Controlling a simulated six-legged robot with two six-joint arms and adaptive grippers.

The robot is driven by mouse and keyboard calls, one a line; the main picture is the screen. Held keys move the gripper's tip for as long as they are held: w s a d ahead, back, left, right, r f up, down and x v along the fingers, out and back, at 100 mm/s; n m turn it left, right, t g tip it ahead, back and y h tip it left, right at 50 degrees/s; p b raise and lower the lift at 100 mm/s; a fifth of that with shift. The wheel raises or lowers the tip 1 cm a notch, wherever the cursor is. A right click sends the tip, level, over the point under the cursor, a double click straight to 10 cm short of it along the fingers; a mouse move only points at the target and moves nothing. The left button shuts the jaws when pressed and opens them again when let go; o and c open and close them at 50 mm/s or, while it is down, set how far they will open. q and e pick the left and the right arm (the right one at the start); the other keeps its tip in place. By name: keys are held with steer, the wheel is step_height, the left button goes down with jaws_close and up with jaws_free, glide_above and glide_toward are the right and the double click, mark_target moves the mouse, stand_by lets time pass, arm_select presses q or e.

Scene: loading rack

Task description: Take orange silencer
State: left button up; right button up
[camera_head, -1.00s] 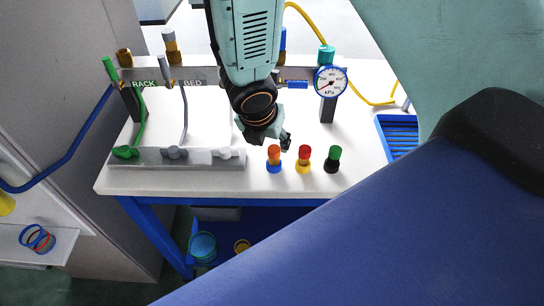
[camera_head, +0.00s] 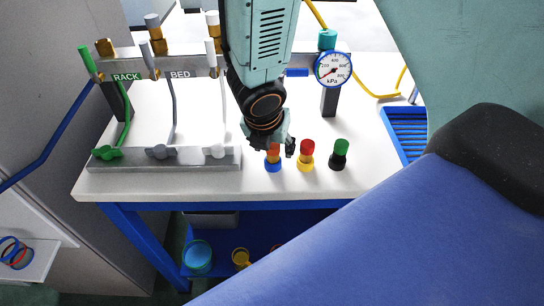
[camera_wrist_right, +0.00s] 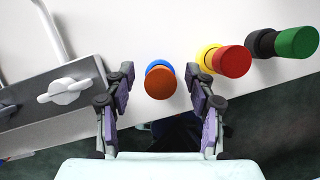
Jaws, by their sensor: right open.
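The orange silencer (camera_head: 272,156) has an orange top and a blue base and stands upright on the white table, leftmost of three silencers. In the right wrist view its orange top (camera_wrist_right: 160,83) lies between the two open fingers, with space on both sides. My right gripper (camera_wrist_right: 160,98) is open and empty. In the head view my right gripper (camera_head: 279,146) is just above and behind the orange silencer and covers part of its top. My left gripper is not in view.
A red silencer with a yellow base (camera_head: 307,154) and a green silencer with a black base (camera_head: 339,154) stand close to the right. A grey valve block (camera_head: 190,161) lies to the left. A pressure gauge (camera_head: 332,69) and a blue tray (camera_head: 407,133) are further right.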

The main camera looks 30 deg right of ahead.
steer(key=shift+f, duration=0.4)
steer(key=shift+a+r, duration=0.1)
steer(key=shift+s+r, duration=0.2)
steer(key=shift+d+f, duration=0.15)
steer(key=shift+d, duration=0.05)
steer(key=shift+c, duration=1.2)
steer(key=shift+w+a+f, duration=0.1)
steer(key=shift+w, duration=0.15)
steer(key=shift+c, duration=1.4)
steer(key=shift+s+a, duration=0.1)
steer(key=shift+s, duration=0.1)
steer(key=c, duration=0.5)
steer(key=shift+c, duration=0.6)
steer(key=shift+w, duration=0.1)
